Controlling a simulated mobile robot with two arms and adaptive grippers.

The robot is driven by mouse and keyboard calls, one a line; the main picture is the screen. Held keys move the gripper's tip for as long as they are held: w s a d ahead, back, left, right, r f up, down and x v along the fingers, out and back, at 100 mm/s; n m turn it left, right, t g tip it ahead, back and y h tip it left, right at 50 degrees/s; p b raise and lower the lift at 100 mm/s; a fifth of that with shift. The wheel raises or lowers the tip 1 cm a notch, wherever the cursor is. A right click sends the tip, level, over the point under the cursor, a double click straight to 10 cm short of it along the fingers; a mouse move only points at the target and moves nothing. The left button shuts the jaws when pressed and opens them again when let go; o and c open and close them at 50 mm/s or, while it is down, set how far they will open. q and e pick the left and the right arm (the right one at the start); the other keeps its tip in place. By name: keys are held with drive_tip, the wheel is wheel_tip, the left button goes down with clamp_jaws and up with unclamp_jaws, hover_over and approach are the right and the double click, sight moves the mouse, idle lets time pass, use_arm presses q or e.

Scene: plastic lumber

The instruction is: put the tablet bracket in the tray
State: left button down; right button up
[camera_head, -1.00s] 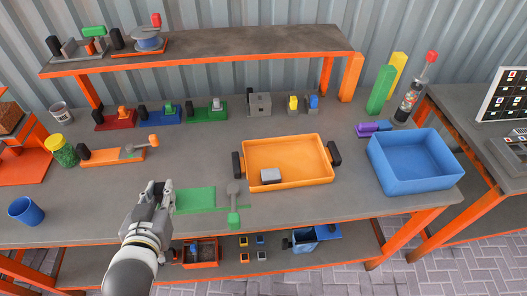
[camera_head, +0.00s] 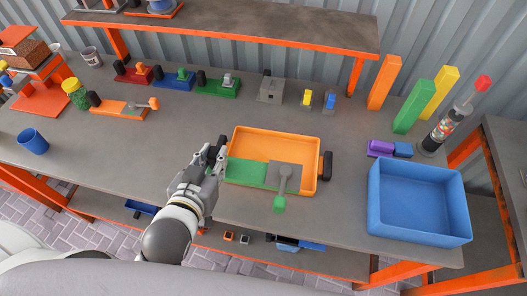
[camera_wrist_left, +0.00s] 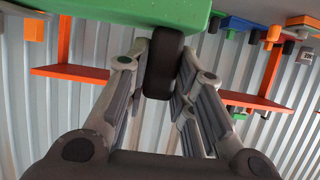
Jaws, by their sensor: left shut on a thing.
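The tablet bracket (camera_head: 247,172) is a green plate with a grey section and a grey arm ending in a green knob. It is over the near part of the orange tray (camera_head: 312,145), and its knob end reaches past the tray's near wall. I cannot tell whether it touches the tray. My left gripper (camera_head: 218,160) is at the bracket's left end. In the left wrist view, its fingers (camera_wrist_left: 162,72) are shut on the bracket's black handle (camera_wrist_left: 163,68), below the green plate (camera_wrist_left: 150,12). My right gripper is not in view.
A blue bin (camera_head: 418,235) stands to the right of the tray. Purple and blue blocks (camera_head: 381,148) lie behind it. A blue cup (camera_head: 33,141) stands at the left. Several coloured fixtures (camera_head: 175,80) line the back under a raised shelf (camera_head: 230,30). The table between the cup and tray is largely clear.

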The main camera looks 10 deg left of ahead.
use_arm(q)
drive_tip(key=b+x, duration=0.3)
drive_tip(key=shift+w+d+f, duration=0.1)
drive_tip(key=shift+d+f, duration=0.05)
drive_tip(key=shift+f, duration=0.15)
drive_tip(key=w+f, duration=0.3)
drive_tip(key=w+d+f+b, duration=0.1)
drive_tip(key=w+f, duration=0.2)
drive_tip(key=f, duration=0.1)
drive_tip(key=w+d+f+b, duration=0.1)
drive_tip(key=w+f, duration=0.2)
drive_tip(key=w, duration=0.1)
drive_tip(key=shift+d+f, duration=0.2)
drive_tip(key=shift+f, duration=0.15)
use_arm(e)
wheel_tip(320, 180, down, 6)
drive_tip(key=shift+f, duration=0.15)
use_arm(q)
drive_tip(key=shift+f+b, duration=0.1)
drive_tip(key=shift+b, duration=0.2)
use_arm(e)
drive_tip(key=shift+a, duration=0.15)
